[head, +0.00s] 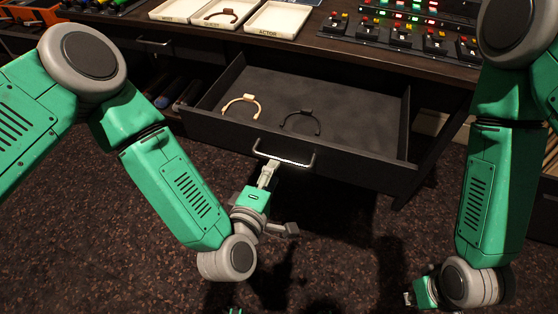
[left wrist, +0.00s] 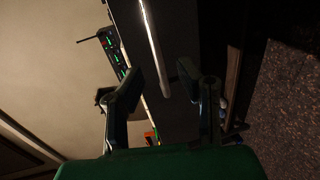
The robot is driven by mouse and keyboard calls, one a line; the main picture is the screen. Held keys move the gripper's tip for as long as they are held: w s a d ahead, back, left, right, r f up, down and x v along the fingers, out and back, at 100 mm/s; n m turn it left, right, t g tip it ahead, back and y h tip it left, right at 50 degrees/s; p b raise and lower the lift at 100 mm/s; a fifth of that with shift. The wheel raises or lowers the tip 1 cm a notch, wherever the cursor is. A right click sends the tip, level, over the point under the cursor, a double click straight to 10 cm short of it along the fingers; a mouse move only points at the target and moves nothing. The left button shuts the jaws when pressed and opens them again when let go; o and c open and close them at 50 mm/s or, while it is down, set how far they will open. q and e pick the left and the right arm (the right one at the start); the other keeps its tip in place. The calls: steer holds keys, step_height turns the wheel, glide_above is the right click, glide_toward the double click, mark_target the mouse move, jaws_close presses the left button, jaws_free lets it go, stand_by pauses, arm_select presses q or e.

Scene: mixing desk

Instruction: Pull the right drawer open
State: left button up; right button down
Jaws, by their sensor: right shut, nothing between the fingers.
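The right drawer (head: 402,135) stands well open in the head view, its dark interior showing. Its silver bar handle (head: 298,163) is on the front face, and the bar also shows in the left wrist view (left wrist: 152,42). My left gripper (head: 268,172) is at the left part of the handle. In the left wrist view my left gripper (left wrist: 160,75) has its fingers apart, with the bar between them and gaps on both sides. My right gripper (head: 410,298) is low at the lower right, away from the drawer, shut and empty.
A beige open band (head: 242,103) and a black one (head: 300,122) lie inside the drawer. The desk top holds labelled white trays (head: 278,20) and a control panel (head: 400,42). Another drawer handle (head: 155,42) is at the left. Speckled floor (head: 110,235) lies below.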

arm_select(q)
steer(key=v, duration=0.6)
steer(key=shift+f, duration=0.15)
steer(key=s+a+f+m+g, duration=0.3)
steer(key=s+f+m+g, duration=0.15)
steer(key=f+m, duration=0.2)
steer(key=s+a+f+m+g+y, duration=0.2)
steer(key=s+a+f+m+g, duration=0.1)
steer(key=a, duration=0.7)
steer(key=s+a+f+m+g+y, duration=0.2)
steer(key=s+a+m+g, duration=0.3)
steer(key=s+a, duration=0.4)
steer(key=shift+s+a+f+g+y, duration=0.35)
steer(key=shift+a+f+g, duration=0.3)
steer(key=shift+a+g, duration=0.25)
